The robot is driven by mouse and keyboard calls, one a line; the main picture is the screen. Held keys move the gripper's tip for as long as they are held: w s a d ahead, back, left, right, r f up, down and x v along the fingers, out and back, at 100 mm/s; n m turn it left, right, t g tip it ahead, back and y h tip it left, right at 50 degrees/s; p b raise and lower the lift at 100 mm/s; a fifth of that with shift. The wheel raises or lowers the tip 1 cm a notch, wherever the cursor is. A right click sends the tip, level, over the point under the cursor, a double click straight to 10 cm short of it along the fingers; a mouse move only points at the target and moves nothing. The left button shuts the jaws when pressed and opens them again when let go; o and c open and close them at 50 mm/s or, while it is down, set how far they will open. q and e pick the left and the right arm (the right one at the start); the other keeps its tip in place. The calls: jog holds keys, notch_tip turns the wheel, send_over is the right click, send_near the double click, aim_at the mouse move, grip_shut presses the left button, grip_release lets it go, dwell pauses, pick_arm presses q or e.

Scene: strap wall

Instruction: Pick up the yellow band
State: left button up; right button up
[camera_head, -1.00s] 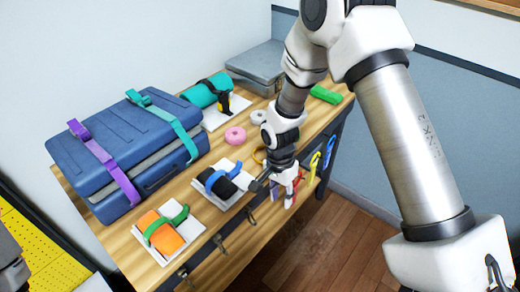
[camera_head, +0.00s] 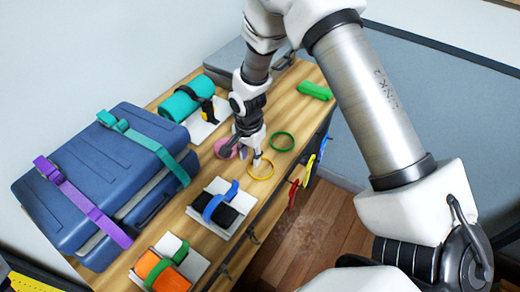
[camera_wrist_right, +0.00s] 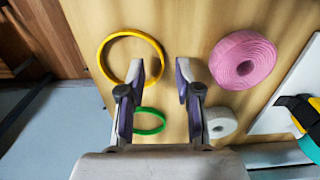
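The yellow band (camera_head: 258,179) is a thin ring lying flat on the wooden table, near its front edge. In the right wrist view the yellow band (camera_wrist_right: 102,57) lies at upper left, partly behind the left finger. My right gripper (camera_head: 249,158) points down over the table beside the band. In the wrist view my right gripper (camera_wrist_right: 160,70) is open with nothing between its fingers. The left fingertip overlaps the band's right side in the picture; I cannot tell whether they touch. My left gripper is not in view.
A green ring (camera_head: 282,134) and a pink roll (camera_wrist_right: 243,60) lie close by; a grey roll (camera_wrist_right: 221,122) is near the pink one. A blue case (camera_head: 110,165), strapped bundles and a green block (camera_head: 315,91) stand around. Coloured straps (camera_head: 308,170) hang at the front edge.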

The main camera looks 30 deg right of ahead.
jog(key=shift+w+f, duration=0.2)
jog(key=shift+f, duration=0.4)
jog(key=shift+w+f, duration=0.15)
jog(key=shift+f, duration=0.4)
jog(key=shift+s+d+r, duration=0.15)
jog(key=shift+s, duration=0.05)
jog(key=shift+c, duration=0.4)
grip_shut()
jog(key=shift+r, duration=0.15)
